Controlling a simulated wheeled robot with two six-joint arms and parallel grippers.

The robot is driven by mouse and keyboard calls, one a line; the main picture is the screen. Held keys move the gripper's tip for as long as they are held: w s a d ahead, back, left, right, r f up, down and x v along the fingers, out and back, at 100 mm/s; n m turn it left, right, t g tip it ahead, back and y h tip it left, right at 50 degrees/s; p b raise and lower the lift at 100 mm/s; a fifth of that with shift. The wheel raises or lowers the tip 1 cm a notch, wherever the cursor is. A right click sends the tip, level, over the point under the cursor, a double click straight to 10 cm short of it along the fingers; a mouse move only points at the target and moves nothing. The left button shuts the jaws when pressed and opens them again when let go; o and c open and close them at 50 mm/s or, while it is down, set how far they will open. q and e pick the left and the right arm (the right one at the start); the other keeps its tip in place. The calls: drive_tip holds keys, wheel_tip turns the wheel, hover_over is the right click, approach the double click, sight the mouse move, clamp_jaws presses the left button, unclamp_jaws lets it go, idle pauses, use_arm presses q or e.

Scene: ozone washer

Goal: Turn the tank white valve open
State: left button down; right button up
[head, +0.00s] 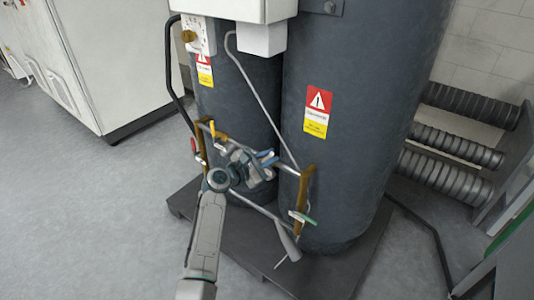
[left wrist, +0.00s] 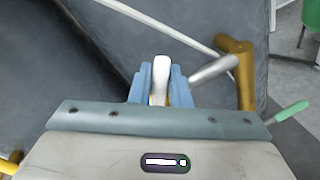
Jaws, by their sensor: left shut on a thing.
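Two dark grey tanks (head: 335,130) stand side by side, with pipework in front of them. My left gripper (head: 266,163) is at the pipework between the tanks, in the middle of the head view. In the left wrist view its blue fingers (left wrist: 162,90) are shut on the white valve handle (left wrist: 159,76), which stands upright between them. The valve's body is hidden behind the fingers. In the head view the arm and gripper cover the handle. My right gripper is not in view.
A brass pipe elbow (left wrist: 238,48) and a green-handled valve (left wrist: 290,112) lie to the right of the gripper. A yellow handle (head: 217,134) and a red handle (head: 193,146) are at left. Ribbed black pipes (head: 450,143) run at the right wall. Floor at left is clear.

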use_arm(q)
drive_tip(key=shift+s+d+f+m, duration=0.1)
drive_tip(key=shift+f+m, duration=0.1)
drive_tip(key=shift+m, duration=0.1)
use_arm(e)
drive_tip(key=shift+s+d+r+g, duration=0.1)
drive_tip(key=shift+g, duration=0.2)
use_arm(q)
drive_tip(key=c, duration=1.4)
unclamp_jaws()
drive_tip(key=shift+c, duration=0.2)
drive_tip(key=shift+s+r, duration=0.1)
drive_tip(key=p+v, duration=0.1)
drive_tip(key=v, duration=0.9)
drive_tip(key=shift+s+a+p, duration=0.25)
drive_tip(key=shift+a+p, duration=0.05)
drive_tip(key=shift+p, duration=0.05)
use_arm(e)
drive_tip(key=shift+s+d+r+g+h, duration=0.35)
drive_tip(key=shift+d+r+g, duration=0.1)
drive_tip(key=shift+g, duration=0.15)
use_arm(q)
drive_tip(key=shift+c, duration=0.2)
